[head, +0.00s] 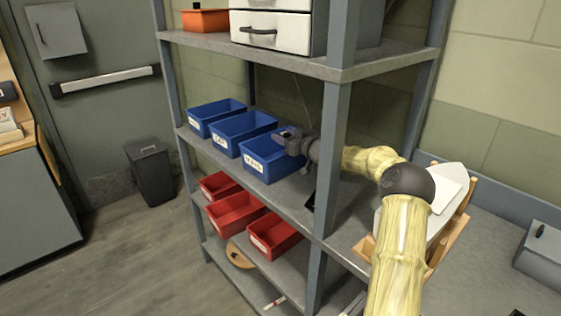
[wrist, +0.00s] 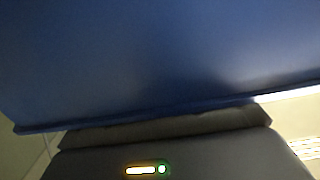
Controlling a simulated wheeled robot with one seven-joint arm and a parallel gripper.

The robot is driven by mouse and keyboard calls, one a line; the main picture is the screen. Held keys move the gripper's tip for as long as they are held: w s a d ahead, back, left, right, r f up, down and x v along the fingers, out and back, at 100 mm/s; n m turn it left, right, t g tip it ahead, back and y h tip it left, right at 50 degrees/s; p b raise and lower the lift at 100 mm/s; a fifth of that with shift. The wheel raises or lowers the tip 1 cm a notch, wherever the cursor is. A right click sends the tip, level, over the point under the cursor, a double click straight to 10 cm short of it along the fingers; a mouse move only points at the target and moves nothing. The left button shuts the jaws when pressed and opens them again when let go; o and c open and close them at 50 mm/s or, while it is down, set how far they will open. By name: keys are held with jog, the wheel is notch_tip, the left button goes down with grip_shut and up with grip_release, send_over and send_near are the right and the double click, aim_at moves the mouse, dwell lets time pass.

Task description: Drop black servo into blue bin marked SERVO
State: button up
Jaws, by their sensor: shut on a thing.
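My gripper (head: 287,136) is at the rear right rim of the rightmost blue bin (head: 258,165) on the middle shelf. Its jaws are shut on a small dark thing, which I take to be the black servo; its outline blends with the dark fingers. The bin has a white label on its front, too small to read surely. In the wrist view, a blue bin surface (wrist: 150,60) fills most of the picture very close up, and the servo and fingertips are hidden.
Two more labelled blue bins (head: 240,130) (head: 214,113) stand to the left. Red bins (head: 272,236) are on the shelf below. A grey shelf post (head: 331,150) stands close to my arm. A black object (head: 311,201) lies near the shelf edge.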

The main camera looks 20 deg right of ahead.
jog(key=o, duration=1)
jog(key=shift+o, duration=0.2)
jog(key=shift+s, duration=0.15)
jog(key=b+v, duration=0.1)
jog(key=v, duration=1)
jog(key=shift+s+d, duration=0.25)
jog(key=shift+s, duration=0.1)
jog(key=shift+r, duration=0.1)
